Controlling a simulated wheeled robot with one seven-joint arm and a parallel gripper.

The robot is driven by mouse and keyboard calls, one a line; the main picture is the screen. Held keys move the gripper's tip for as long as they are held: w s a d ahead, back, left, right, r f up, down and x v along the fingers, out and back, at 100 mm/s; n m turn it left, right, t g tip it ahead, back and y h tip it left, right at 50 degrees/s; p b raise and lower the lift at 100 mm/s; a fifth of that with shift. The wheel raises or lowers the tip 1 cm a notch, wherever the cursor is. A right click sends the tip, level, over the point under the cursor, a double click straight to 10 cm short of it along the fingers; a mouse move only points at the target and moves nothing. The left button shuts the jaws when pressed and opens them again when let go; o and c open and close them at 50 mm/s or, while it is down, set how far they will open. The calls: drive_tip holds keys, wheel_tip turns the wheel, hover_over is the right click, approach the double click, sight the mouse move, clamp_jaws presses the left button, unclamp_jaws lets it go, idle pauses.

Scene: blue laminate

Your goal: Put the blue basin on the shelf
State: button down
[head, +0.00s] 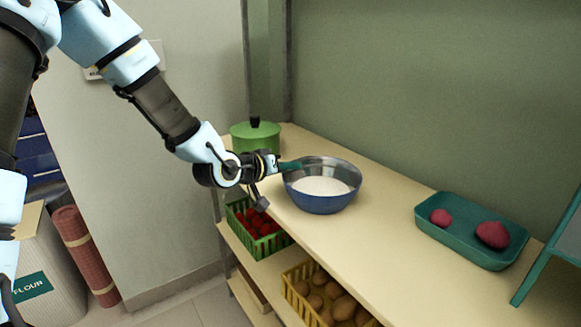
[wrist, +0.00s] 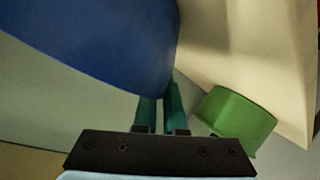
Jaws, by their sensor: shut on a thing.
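The blue basin (head: 318,201) is a round bowl with a bare metal inside and white stuff in it. It is level, on or just over the top board of the shelf (head: 372,243); I cannot tell if it touches. My gripper (head: 291,165) reaches in from the left and is shut on the basin's left rim. In the wrist view the basin (wrist: 95,38) fills the upper left, and the teal fingers of my gripper (wrist: 160,104) meet its edge. The exact grip on the rim is partly hidden.
A green lidded pot (head: 255,135) stands behind my gripper. A teal tray (head: 470,249) with two reddish lumps lies to the right. Below are a green basket (head: 268,243) of red items and a yellow basket (head: 300,302) of potatoes. The board between basin and tray is clear.

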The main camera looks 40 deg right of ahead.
drive_tip(key=c, duration=1)
unclamp_jaws()
drive_tip(key=b+v, duration=0.1)
drive_tip(key=v, duration=1.1)
drive_tip(key=w+a+f+n+t+y, duration=0.1)
drive_tip(key=w+a+f+y, duration=0.15)
drive_tip(key=a, duration=0.45)
drive_tip(key=w+a+f+n+t+y, duration=0.1)
drive_tip(key=w+a+f+y, duration=0.1)
drive_tip(key=w+a+y, duration=0.35)
drive_tip(key=w+a+f+n+t+y, duration=0.1)
drive_tip(key=w+a+f+n, duration=0.1)
drive_tip(key=a, duration=0.6)
drive_tip(key=s+a+n+g+y, duration=0.2)
drive_tip(key=s+a, duration=0.1)
drive_tip(key=a, duration=0.5)
drive_tip(key=s+a+r+n+g+y, duration=0.1)
drive_tip(key=s+a, duration=0.3)
drive_tip(key=a, duration=0.5)
drive_tip(key=shift+s+a+r+n+g+y, duration=0.2)
drive_tip(key=shift+a+r+n+g+y, duration=0.15)
drive_tip(key=shift+n+g+y, duration=0.25)
